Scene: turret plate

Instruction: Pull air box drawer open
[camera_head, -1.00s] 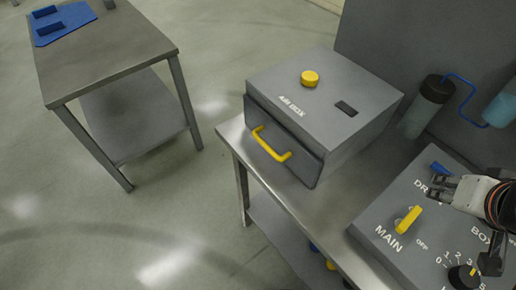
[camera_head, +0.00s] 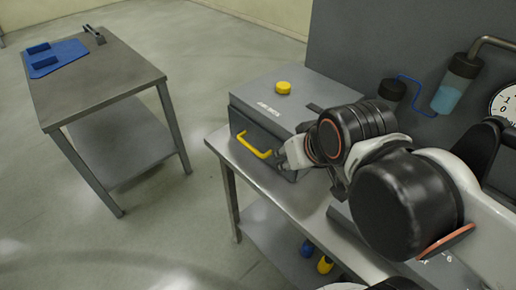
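The grey air box (camera_head: 318,93) stands on the metal bench, with a yellow knob (camera_head: 283,88) on top. Its drawer front (camera_head: 240,123) faces the lower left and looks closed. A yellow bar handle (camera_head: 253,146) runs across it. My gripper (camera_head: 281,158) is at the right end of the handle, close in front of the drawer. The fingertips are small and partly hidden by the wrist, so I cannot tell whether they touch the handle or how wide they are. My arm hides the right part of the box and most of the control panel.
The bench edge (camera_head: 224,152) runs below the drawer, with open floor to its left. A side table (camera_head: 100,82) holding a blue plate (camera_head: 58,58) stands at the left. A bottle with blue liquid (camera_head: 458,82) and a gauge (camera_head: 505,103) are at the back right.

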